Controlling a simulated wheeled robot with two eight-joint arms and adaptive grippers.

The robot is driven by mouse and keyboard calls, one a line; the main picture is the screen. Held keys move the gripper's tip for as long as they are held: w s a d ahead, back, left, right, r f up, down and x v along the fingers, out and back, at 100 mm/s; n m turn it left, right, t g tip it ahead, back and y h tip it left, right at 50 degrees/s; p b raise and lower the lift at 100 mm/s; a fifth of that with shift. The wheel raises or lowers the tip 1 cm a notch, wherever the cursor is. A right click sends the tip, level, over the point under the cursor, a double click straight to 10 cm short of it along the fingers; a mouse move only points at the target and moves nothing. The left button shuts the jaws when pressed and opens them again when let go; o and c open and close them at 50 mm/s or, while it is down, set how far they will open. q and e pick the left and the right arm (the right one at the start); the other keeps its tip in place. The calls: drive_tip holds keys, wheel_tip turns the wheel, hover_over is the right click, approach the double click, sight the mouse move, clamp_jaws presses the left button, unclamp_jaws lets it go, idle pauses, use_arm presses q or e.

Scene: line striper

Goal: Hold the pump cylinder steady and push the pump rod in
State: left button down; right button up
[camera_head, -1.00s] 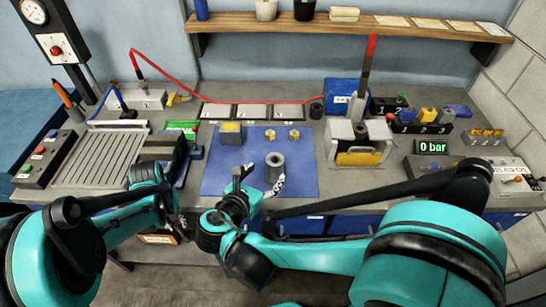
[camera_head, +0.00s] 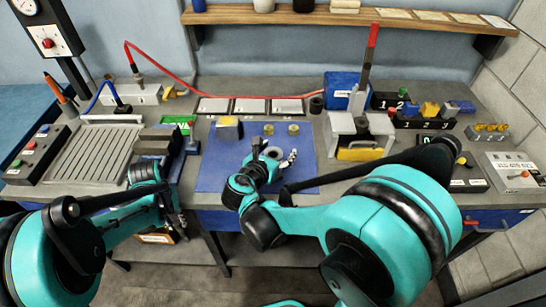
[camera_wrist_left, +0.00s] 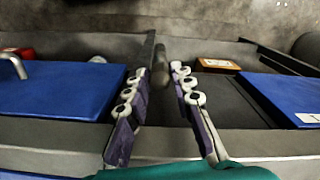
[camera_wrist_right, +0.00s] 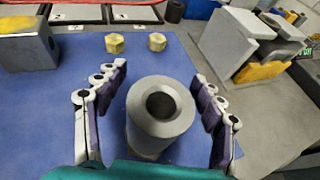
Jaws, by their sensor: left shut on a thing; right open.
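The grey hollow cylinder (camera_wrist_right: 163,127), which looks like the pump cylinder, stands upright on the blue mat (camera_head: 215,170). My right gripper (camera_head: 275,157) is open with its fingers on either side of the cylinder. In the right wrist view, gaps show between the fingers (camera_wrist_right: 160,110) and its wall. My left gripper (camera_head: 180,222) is low at the bench's front edge. It is shut on a dark, thin rod (camera_wrist_left: 158,66), seen between its fingers (camera_wrist_left: 160,85) in the left wrist view; I cannot tell whether this is the pump rod.
Two brass hex nuts (camera_wrist_right: 115,43) and a grey block with a yellow top (camera_head: 228,127) lie on the mat behind the cylinder. A grey press-like fixture (camera_head: 352,128) stands to the right, near a red-handled lever (camera_head: 369,55). A vise (camera_head: 158,140) stands at left.

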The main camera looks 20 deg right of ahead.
drive_tip(key=shift+w+d, duration=0.15)
clamp_jaws()
idle(1.0)
